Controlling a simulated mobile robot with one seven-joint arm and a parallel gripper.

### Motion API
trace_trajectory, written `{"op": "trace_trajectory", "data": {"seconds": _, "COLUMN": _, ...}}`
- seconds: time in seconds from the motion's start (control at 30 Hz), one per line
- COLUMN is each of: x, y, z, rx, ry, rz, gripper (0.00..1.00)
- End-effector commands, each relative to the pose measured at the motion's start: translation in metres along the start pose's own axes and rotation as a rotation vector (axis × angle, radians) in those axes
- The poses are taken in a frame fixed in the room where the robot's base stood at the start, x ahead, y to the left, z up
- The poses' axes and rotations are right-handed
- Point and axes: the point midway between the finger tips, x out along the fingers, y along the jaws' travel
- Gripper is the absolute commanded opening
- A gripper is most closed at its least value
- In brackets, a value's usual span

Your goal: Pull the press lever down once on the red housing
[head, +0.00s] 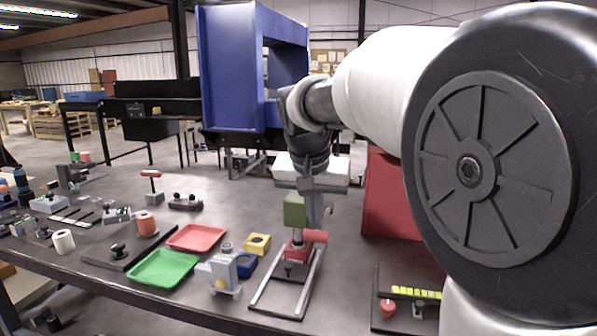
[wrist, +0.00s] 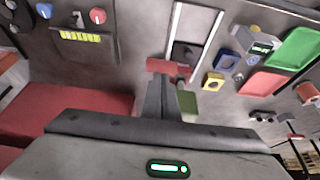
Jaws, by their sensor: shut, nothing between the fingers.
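The press stands on a base with two pale rails (head: 262,290) near the table's front edge. It has a red housing (head: 298,252), a green block (head: 294,210) above it and a red cylindrical lever handle (head: 316,236) sticking out to the right. My gripper (head: 319,226) points down right behind the handle, beside the green block. In the wrist view, my gripper (wrist: 166,84) is shut and empty, with its tips at the red handle (wrist: 167,66). The green block (wrist: 187,104) is to their right. Whether the tips touch the handle I cannot tell.
Green (head: 163,268) and red (head: 196,238) trays, a yellow block (head: 257,244) and a blue block (head: 244,264) lie left of the press. A red box (head: 392,200) stands behind right. A panel with a red knob (head: 388,306) is at front right.

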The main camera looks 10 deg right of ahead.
Motion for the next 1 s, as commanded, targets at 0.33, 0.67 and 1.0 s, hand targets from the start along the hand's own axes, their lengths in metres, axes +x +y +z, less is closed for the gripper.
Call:
{"op": "trace_trajectory", "data": {"seconds": 0.33, "x": 0.017, "y": 0.000, "z": 0.008, "rx": 0.000, "ry": 0.000, "rz": 0.000, "gripper": 0.00}}
{"op": "trace_trajectory", "data": {"seconds": 0.67, "x": 0.017, "y": 0.000, "z": 0.008, "rx": 0.000, "ry": -0.001, "rz": 0.001, "gripper": 0.00}}
{"op": "trace_trajectory", "data": {"seconds": 1.0, "x": 0.030, "y": 0.001, "z": 0.012, "rx": 0.000, "ry": -0.001, "rz": 0.002, "gripper": 0.00}}
